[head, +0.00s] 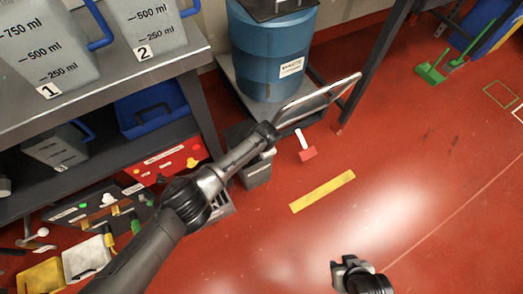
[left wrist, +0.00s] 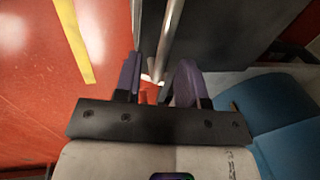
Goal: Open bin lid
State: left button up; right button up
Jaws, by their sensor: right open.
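A blue drum-shaped bin (head: 272,50) with a "WASTE" label stands at the top middle of the head view. Its dark lid (head: 262,12) is partly cut off by the top edge, and the lid looks closed. My left gripper (head: 268,132) is in front of and below the bin, near a metal bar frame (head: 318,98). In the left wrist view the fingers of the left gripper (left wrist: 158,78) are apart, with a metal bar (left wrist: 167,35) running past or between them; contact is unclear. The bin shows blue (left wrist: 285,130) at the right. My right gripper (head: 347,262) is open and empty above the floor.
The bin stands on a grey platform (head: 230,82). A dark box (head: 257,174) is just below the left gripper. A shelf (head: 120,95) with containers fills the left.

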pick_arm(q)
grip_shut()
dwell(0.3)
dwell(0.3)
